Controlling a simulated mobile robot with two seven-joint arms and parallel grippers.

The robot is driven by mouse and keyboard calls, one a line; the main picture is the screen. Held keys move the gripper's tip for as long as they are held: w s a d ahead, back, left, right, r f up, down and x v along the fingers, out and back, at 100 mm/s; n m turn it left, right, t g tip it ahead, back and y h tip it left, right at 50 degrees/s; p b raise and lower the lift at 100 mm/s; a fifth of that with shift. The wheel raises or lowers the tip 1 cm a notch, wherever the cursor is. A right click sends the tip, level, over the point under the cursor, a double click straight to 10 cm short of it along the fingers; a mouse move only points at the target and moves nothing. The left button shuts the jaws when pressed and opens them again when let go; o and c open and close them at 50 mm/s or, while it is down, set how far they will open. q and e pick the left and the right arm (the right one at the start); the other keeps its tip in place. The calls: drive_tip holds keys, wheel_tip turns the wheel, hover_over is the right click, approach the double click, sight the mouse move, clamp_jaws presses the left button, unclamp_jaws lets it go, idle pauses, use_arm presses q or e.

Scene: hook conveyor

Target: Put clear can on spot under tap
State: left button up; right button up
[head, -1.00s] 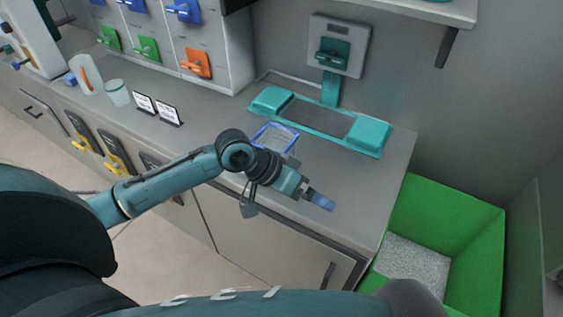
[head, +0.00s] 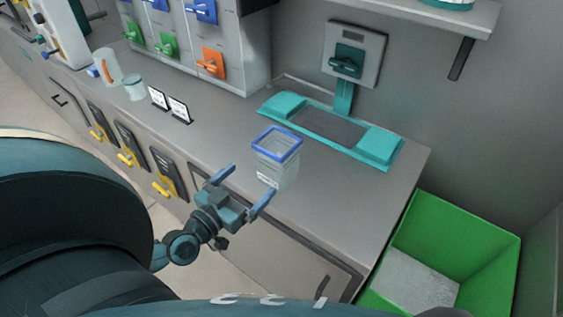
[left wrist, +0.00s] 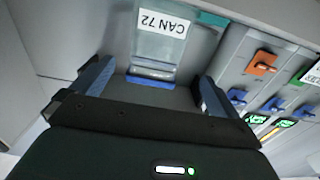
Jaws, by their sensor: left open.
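The clear can (head: 277,172) is a square see-through container with a blue rim, standing upright on the counter. In the left wrist view the clear can (left wrist: 165,48) lies between and beyond the fingers; its label reads CAN 72, upside down. My left gripper (head: 242,189) is open and empty at the counter's front edge, its fingers pointing toward the can and apart from it. A teal tap (head: 347,62) is on a grey wall panel. Below it a teal frame (head: 377,147) with a dark flat middle (head: 328,124) lies on the counter. My right gripper is not in view.
A jug with an orange handle (head: 106,67), a small clear cup (head: 135,88) and two label cards (head: 179,109) stand at left. Dispensers with blue, green and orange taps (head: 212,63) stand behind. A green bin (head: 478,237) is at right. The counter right of the can is clear.

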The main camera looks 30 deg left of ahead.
sight(265, 166)
use_arm(q)
drive_tip(key=w, duration=0.6)
drive_tip(key=shift+d, duration=0.3)
drive_tip(key=shift+w+d+r, duration=0.1)
drive_tip(key=shift+w+d, duration=0.15)
drive_tip(key=shift+w, duration=1.05)
drive_tip(key=shift+w+d, duration=0.2)
drive_tip(key=shift+w, duration=1.1)
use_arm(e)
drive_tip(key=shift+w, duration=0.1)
use_arm(q)
drive_tip(key=shift+c, duration=0.2)
drive_tip(key=c, duration=1.1)
drive_tip(key=shift+r, duration=0.1)
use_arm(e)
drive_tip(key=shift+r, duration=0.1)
use_arm(q)
drive_tip(key=shift+r+p, duration=0.6)
drive_tip(key=shift+p, duration=0.05)
drive_tip(key=shift+r+p, duration=2.9)
drive_tip(key=shift+r, duration=1.45)
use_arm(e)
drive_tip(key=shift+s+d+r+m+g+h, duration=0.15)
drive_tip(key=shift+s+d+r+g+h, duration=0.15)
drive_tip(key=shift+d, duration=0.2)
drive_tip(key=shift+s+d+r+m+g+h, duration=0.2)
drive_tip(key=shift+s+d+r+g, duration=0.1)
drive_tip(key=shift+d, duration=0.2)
